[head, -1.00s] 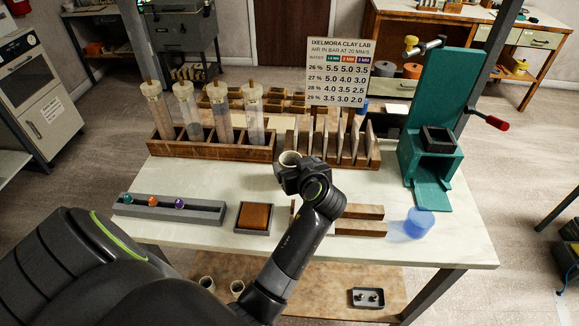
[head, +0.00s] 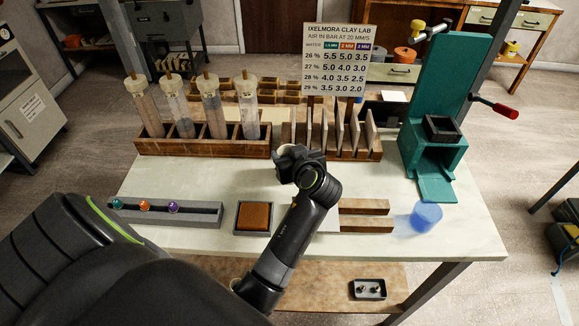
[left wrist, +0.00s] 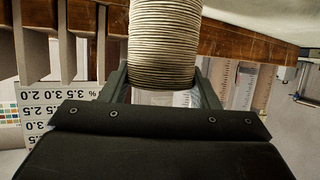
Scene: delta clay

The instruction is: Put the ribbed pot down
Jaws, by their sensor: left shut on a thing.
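The ribbed pot (left wrist: 164,45) is a pale beige cylinder with fine horizontal ridges. It fills the space between the fingers of my left gripper (left wrist: 164,82) in the left wrist view, and the gripper is shut on it. In the head view the left gripper (head: 290,162) is over the middle of the pale worktable (head: 340,170), just in front of the wooden racks. There the gripper hides almost all of the pot. I cannot tell whether its base touches the tabletop. My right gripper is not in view.
A wooden rack (head: 205,147) with several clear tubes stands at the back left, and a slotted rack (head: 360,155) at the back right. A teal press (head: 435,165) and blue cup (head: 426,215) are at right. A marble tray (head: 165,214) and brown clay slab (head: 254,217) lie in front.

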